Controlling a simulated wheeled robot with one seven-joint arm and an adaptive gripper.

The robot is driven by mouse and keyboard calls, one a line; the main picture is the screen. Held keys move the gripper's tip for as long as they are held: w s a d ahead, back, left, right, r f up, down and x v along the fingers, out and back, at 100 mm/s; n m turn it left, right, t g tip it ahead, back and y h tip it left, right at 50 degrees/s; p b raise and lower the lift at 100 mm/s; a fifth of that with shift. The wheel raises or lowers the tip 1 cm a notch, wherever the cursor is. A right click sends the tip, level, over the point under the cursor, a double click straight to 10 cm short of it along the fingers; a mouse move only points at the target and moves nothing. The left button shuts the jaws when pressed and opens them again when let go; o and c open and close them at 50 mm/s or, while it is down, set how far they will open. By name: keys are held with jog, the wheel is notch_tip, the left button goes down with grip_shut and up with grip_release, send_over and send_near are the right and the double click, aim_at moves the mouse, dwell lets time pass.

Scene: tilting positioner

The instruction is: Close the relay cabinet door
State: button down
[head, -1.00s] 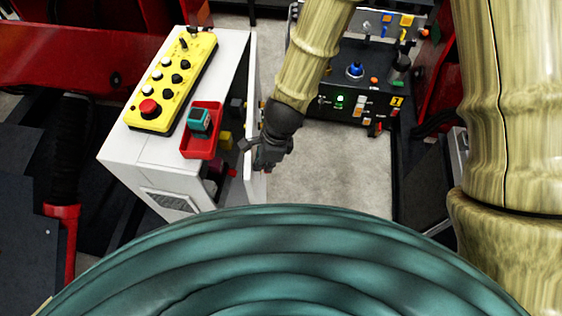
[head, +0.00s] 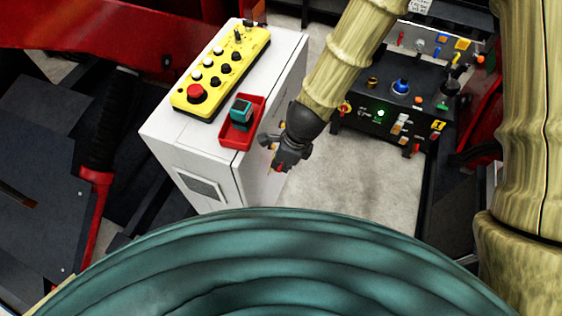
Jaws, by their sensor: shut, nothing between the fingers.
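The relay cabinet (head: 172,143) is a white box standing left of centre. Its door (head: 258,183) is the white panel on the right side. The door lies against the cabinet or very nearly so, and no interior shows; a small remaining gap cannot be ruled out. My gripper (head: 278,160) is shut and empty, just right of the door's upper part. It overlaps the door in the picture, and I cannot tell whether it touches. The door's lower part is hidden behind the green ribbed shape in front.
On the cabinet top are a yellow control box (head: 222,70) with several buttons and a red tray (head: 256,130) holding a teal-topped item (head: 241,111). A black control panel (head: 385,120) stands at the right. Pale floor (head: 345,185) between them is clear.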

jog(key=s+d+r, duration=0.1)
jog(key=d+r, duration=0.5)
jog(key=r, duration=0.3)
jog(key=shift+s+r+b, duration=0.2)
jog(key=shift+r+b, duration=0.15)
jog(key=shift+b, duration=0.1)
dwell(0.3)
jog(key=shift+f, duration=0.1)
jog(key=s+d+f+n+h+b, duration=0.1)
jog(key=s+d+f+n, duration=0.4)
jog(key=f, duration=0.6)
jog(key=s+d+f+n+h+b, duration=0.1)
jog(key=s+d+f+n+b, duration=0.1)
jog(key=s+d+f+n, duration=0.4)
jog(key=s+d+f+n+b, duration=0.1)
jog(key=s+d+f+n, duration=0.5)
jog(key=f, duration=1)
jog(key=d+n, duration=0.2)
jog(key=d, duration=0.1)
jog(key=shift+s+d+f+h+b, duration=0.15)
jog(key=shift+s+d+h+b, duration=0.05)
jog(key=shift+d+h+b, duration=0.2)
